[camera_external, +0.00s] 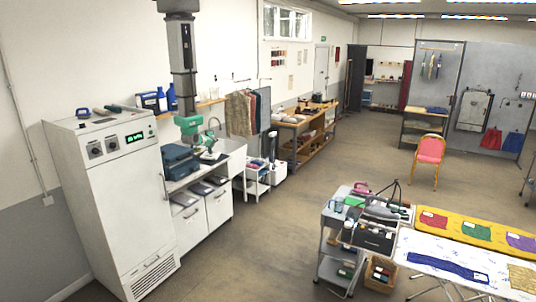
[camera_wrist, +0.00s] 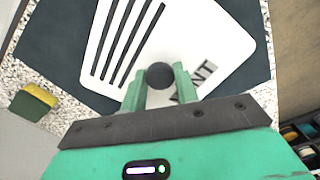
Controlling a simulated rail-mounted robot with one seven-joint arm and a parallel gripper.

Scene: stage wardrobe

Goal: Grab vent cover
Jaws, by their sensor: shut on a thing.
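The vent cover (camera_wrist: 205,38) is a white plate with rounded corners, long dark slots and a grey label with partly covered letters. A dark round knob (camera_wrist: 160,75) stands up from it. My green gripper (camera_wrist: 158,88) is shut on this knob, with one finger on each side. The wrist view shows the cover over a dark mat (camera_wrist: 60,40) on a speckled counter; I cannot tell whether it touches the mat. In the external view my gripper (camera_external: 208,144) is low over the counter by the sink, with the pale cover (camera_external: 214,157) small beneath it.
A yellow-green sponge (camera_wrist: 35,101) lies left of the cover. A blue-grey case (camera_external: 180,160) stands left of my gripper on the counter. The tall white cabinet (camera_external: 110,200) is further left, and hanging clothes (camera_external: 247,112) are to the right. The middle floor is clear.

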